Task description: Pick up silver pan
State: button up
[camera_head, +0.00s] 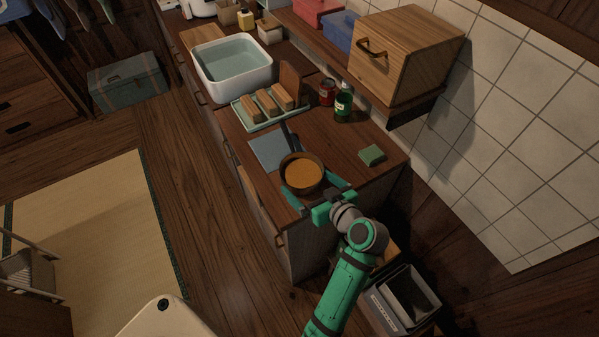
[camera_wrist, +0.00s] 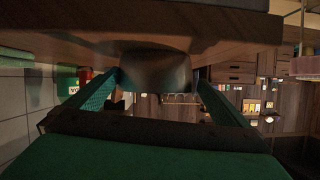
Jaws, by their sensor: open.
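The pan (camera_head: 301,161) sits upright on the wooden counter near its front end. Its outside looks dark grey-brown, its round inside shows orange-brown, and its dark handle points to the back left. In the wrist view the pan (camera_wrist: 155,70) shows as a dark, blurred rounded body at the middle, with the counter appearing above it. My gripper (camera_head: 303,184) is open at the near side of the pan, with one finger on each side. The two green fingers also flank it in the wrist view. I cannot tell whether they touch it.
A blue-grey board (camera_head: 267,151) lies left of the pan, and a green sponge (camera_head: 371,155) to the right. A wooden box (camera_head: 408,50) overhangs at right.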

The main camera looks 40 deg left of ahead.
aim_at(301, 184)
jog(key=shift+a+f, duration=0.1)
jog(key=shift+a, duration=0.3)
jog(key=x, duration=0.3)
jog(key=shift+w, duration=0.1)
jog(key=shift+w+a+f, duration=0.3)
jog(key=shift+a, duration=0.25)
